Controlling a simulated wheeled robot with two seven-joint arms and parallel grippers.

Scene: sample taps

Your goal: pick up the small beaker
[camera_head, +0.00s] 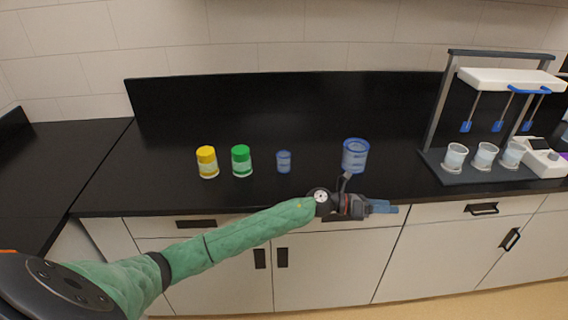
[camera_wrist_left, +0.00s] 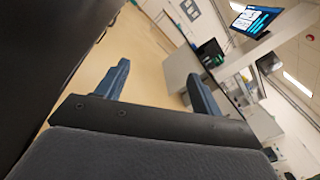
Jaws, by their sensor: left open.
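The small beaker (camera_head: 284,161) is a small blue-tinted clear cup standing upright on the black counter, between the green-lidded jar and a larger blue beaker (camera_head: 355,155). My left gripper (camera_head: 392,208) is in front of the counter's front edge, to the right of the small beaker and nearer to me, pointing right. It touches neither beaker. In the left wrist view the two blue fingers (camera_wrist_left: 158,92) are spread apart with nothing between them. That view shows the room, and no beaker. My right gripper is in neither view.
A yellow-lidded jar (camera_head: 207,162) and a green-lidded jar (camera_head: 241,161) stand left of the small beaker. At the right, a stirrer stand (camera_head: 440,110) with several white cups and a white device (camera_head: 541,157) fills the counter. The counter's left part (camera_head: 60,160) is clear.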

